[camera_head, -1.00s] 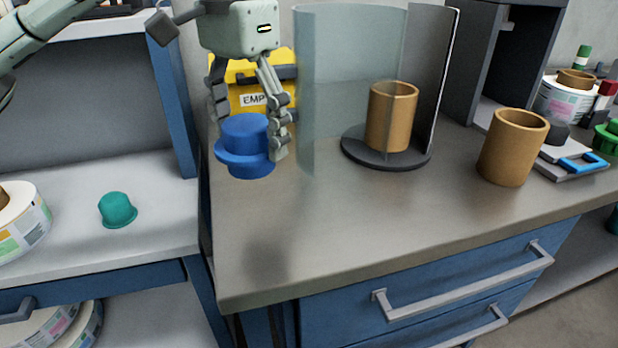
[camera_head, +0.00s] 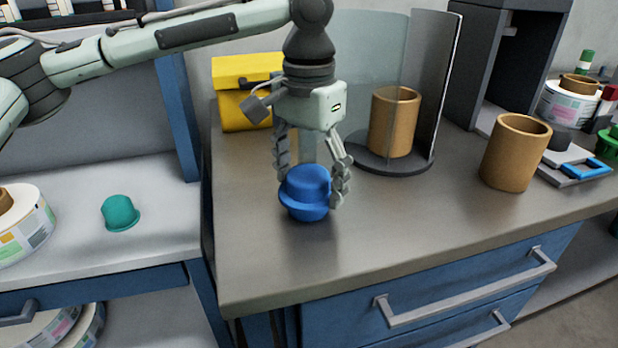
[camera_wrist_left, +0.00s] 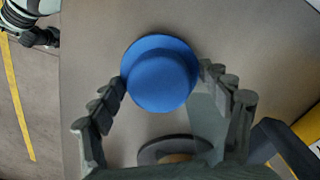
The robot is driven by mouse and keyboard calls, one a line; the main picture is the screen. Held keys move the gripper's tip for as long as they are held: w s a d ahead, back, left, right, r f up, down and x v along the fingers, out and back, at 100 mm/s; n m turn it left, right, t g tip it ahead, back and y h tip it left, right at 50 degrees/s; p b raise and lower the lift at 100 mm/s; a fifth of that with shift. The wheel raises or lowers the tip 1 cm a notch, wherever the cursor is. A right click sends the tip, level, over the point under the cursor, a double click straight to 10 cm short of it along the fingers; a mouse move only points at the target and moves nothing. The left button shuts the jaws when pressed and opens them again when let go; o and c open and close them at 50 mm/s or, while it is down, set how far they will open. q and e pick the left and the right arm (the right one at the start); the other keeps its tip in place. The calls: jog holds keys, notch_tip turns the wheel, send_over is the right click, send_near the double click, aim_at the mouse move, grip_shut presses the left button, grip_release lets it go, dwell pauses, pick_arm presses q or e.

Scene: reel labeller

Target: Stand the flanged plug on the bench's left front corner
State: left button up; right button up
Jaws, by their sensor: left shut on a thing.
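The flanged plug (camera_head: 306,190) is blue, with a round top and a wider flange below. My left gripper (camera_head: 312,190) is shut on it, with a finger on each side. The plug is upright over the middle of the bench's left part; I cannot tell if its underside touches the top. In the left wrist view the plug (camera_wrist_left: 160,74) sits between the fingertips of my left gripper (camera_wrist_left: 163,84). The bench (camera_head: 255,265) has a bare left front corner at the lower left of its grey top. My right gripper is not in view.
A clear curved screen with a dark round base (camera_head: 385,165) and a brown tube (camera_head: 392,125) stands behind the gripper. Another brown tube (camera_head: 515,155) stands to the right. A yellow box (camera_head: 240,105) is at the back left. A teal plug (camera_head: 120,212) lies on the left shelf.

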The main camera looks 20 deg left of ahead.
aim_at(309, 173)
pick_arm(q)
jog(key=shift+f, duration=0.15)
jog(key=o, duration=1.2)
notch_tip(309, 173, up, 12)
jog(key=shift+r, duration=0.2)
